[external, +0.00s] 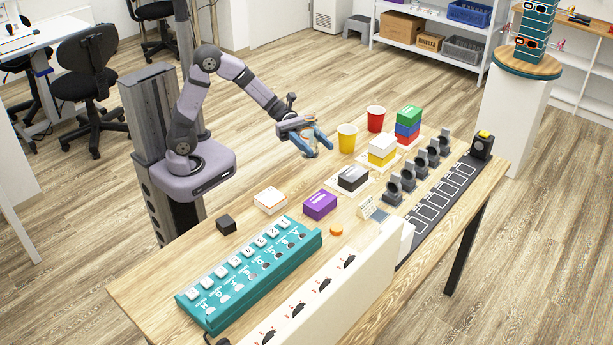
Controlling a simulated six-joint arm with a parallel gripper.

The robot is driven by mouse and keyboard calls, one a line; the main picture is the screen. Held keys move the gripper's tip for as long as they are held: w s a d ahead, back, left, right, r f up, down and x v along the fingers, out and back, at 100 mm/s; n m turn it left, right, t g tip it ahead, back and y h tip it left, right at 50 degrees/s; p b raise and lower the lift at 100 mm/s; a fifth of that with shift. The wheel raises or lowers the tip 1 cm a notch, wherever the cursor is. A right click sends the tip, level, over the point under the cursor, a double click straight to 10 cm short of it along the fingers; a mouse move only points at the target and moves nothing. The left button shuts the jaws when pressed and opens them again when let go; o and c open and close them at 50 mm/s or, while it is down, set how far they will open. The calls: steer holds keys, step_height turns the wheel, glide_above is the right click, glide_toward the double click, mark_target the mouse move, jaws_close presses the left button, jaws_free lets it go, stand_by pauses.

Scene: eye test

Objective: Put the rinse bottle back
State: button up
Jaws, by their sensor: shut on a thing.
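My gripper (322,146) has blue fingers and hangs above the far left edge of the wooden table (150,287), left of the yellow cup (347,141). It is shut on a small pale thing (311,151), mostly hidden by the fingers. I cannot tell from this view whether that thing is the rinse bottle. No other thing on the table is clearly a rinse bottle.
Near the gripper are a red cup (375,119), stacked coloured boxes (407,123), a black-and-white box (352,179) and a purple box (320,204). Several dark stands (408,178) line a dark mat (425,216). A teal rack (250,275) and white panel (345,290) fill the near end.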

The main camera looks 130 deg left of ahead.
mark_target(309, 158)
steer(key=shift+s+d+r+m+g+h, duration=0.15)
steer(key=shift+d+r+m+h, duration=0.1)
steer(key=shift+d+r+h, duration=0.15)
steer(key=shift+s+d+r+m+g+h, duration=0.1)
steer(key=shift+d+r+m+g+h, duration=0.05)
steer(key=shift+d+r+m+h, duration=0.2)
steer(key=shift+f+b, duration=0.65)
steer(key=shift+f, duration=2.6)
steer(key=shift+f, duration=0.1)
steer(key=shift+f+b, duration=0.4)
steer(key=shift+f, duration=1.35)
steer(key=shift+f, duration=0.1)
steer(key=o, duration=1.1)
steer(key=shift+o, duration=0.2)
